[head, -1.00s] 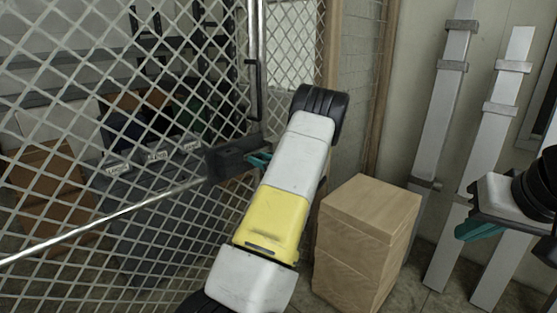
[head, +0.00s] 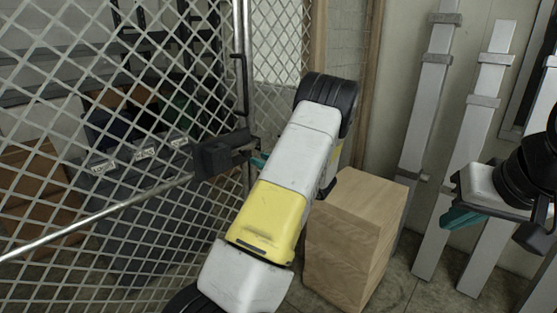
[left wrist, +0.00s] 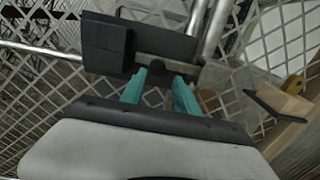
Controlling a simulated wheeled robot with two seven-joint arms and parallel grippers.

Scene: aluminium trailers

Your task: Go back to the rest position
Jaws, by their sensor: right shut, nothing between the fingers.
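My left gripper (head: 259,161) is mostly hidden behind my own white and yellow arm in the head view, with a bit of teal finger showing by the dark latch box (head: 222,155) on the mesh gate (head: 120,215). In the left wrist view, my left gripper's two teal fingers (left wrist: 160,92) stand apart with nothing seen held between them. The dark latch box (left wrist: 135,47) lies just beyond their tips; I cannot tell whether they touch it. My right gripper (head: 462,217) is shut and empty at the right, in front of the pale metal posts.
A wooden box (head: 350,240) stands on the floor right of my left arm. Pale metal posts (head: 432,100) lean on the wall behind my right gripper. Behind the mesh are grey bins (head: 140,165) and brown cartons (head: 30,185). A metal bar (head: 100,222) crosses the gate.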

